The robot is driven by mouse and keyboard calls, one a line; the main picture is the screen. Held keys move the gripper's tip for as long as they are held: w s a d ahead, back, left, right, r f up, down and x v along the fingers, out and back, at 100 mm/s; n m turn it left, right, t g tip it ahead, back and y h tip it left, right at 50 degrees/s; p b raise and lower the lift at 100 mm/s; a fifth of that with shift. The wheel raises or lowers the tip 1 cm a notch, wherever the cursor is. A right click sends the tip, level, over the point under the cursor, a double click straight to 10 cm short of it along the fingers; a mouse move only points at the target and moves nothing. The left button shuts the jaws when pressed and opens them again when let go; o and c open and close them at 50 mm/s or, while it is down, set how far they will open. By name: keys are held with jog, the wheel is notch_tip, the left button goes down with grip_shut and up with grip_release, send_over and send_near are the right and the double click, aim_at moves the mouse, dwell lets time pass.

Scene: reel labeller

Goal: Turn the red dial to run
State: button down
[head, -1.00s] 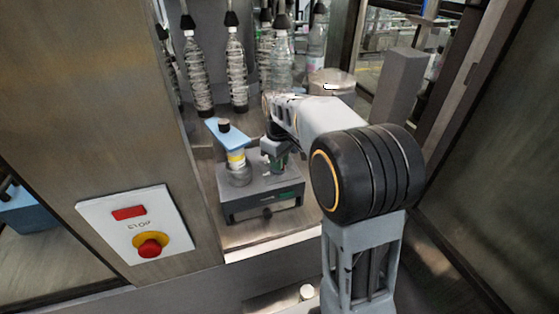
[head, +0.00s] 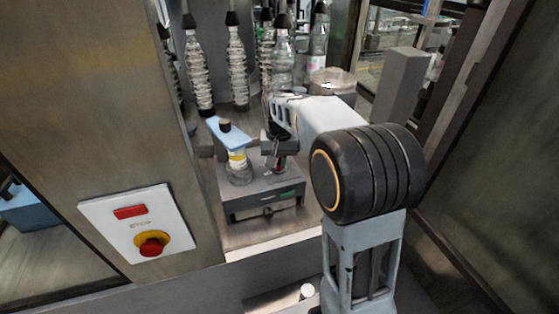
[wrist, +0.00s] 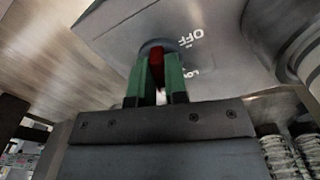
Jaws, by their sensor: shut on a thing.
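The red dial (wrist: 157,66) shows in the wrist view between the green fingers of my gripper (wrist: 157,74), which is shut on it. It sits on the face of a grey box, where the word OFF (wrist: 190,37) is printed close by. Another label beside it is only partly readable; which mark the dial points to I cannot tell. In the head view my gripper (head: 277,157) is over the top of the grey box (head: 259,203), and only a bit of red shows below it.
A blue arm with a black knob (head: 225,127) stands above a clear round part on the box's left. Bottles (head: 238,66) hang behind. A panel with a red stop button (head: 151,246) is at the left. A grey post (head: 399,85) stands at the right.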

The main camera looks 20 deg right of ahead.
aim_at(279, 162)
jog(key=shift+m, duration=1.2)
jog(key=c, duration=1.1)
grip_release()
jog(key=shift+c, duration=0.2)
jog(key=shift+r, duration=0.1)
notch_tip(279, 162, up, 14)
jog(key=shift+f, duration=0.2)
